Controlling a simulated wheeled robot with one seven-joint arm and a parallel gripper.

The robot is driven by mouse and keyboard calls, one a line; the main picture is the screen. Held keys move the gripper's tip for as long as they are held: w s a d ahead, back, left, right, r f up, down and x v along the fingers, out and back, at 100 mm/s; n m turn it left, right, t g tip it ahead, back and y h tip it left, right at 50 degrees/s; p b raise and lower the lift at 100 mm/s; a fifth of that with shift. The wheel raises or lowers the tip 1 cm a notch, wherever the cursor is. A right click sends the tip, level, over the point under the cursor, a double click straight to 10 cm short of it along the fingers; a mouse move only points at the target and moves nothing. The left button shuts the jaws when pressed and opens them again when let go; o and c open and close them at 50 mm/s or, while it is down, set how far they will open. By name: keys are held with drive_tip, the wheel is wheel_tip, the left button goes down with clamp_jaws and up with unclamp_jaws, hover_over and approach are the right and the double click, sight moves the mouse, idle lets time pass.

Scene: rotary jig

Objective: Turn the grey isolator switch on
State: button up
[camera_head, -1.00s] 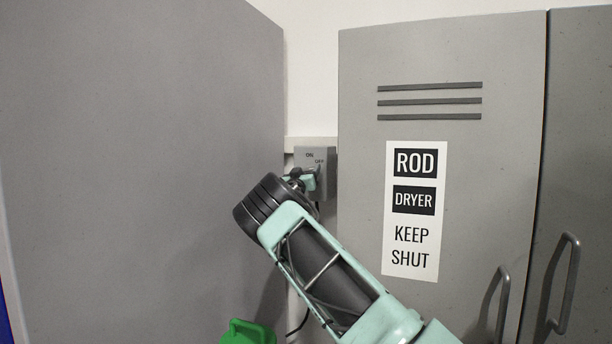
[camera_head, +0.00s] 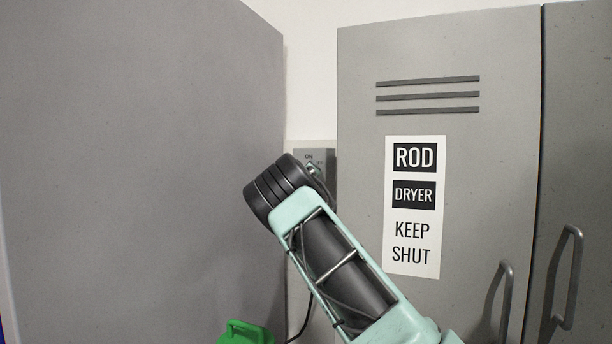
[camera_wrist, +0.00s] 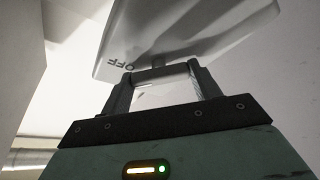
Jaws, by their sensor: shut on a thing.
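The grey isolator switch (camera_head: 328,154) is a small box on the wall between two grey cabinets. In the head view my arm covers its lower part and its handle, and only part of the "ON" label shows clearly. In the wrist view the switch box (camera_wrist: 185,30) fills the top, with "OFF" upside down on its left side. My gripper (camera_wrist: 163,78) is right at the box face, its two fingers shut on the switch handle (camera_wrist: 163,74). The handle's exact angle is hard to tell.
A tall grey cabinet side (camera_head: 150,170) stands close on the left. On the right is a locker (camera_head: 470,200) with a "ROD DRYER KEEP SHUT" sign (camera_head: 414,207) and protruding handles (camera_head: 507,300). A green object (camera_head: 246,332) sits low, below my arm.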

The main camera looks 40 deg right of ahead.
drive_tip(key=shift+n, duration=0.3)
drive_tip(key=o, duration=1)
drive_tip(key=b+v, duration=0.7)
drive_tip(key=v, duration=1)
drive_tip(key=shift+s+a, duration=0.15)
drive_tip(key=shift+a, duration=0.05)
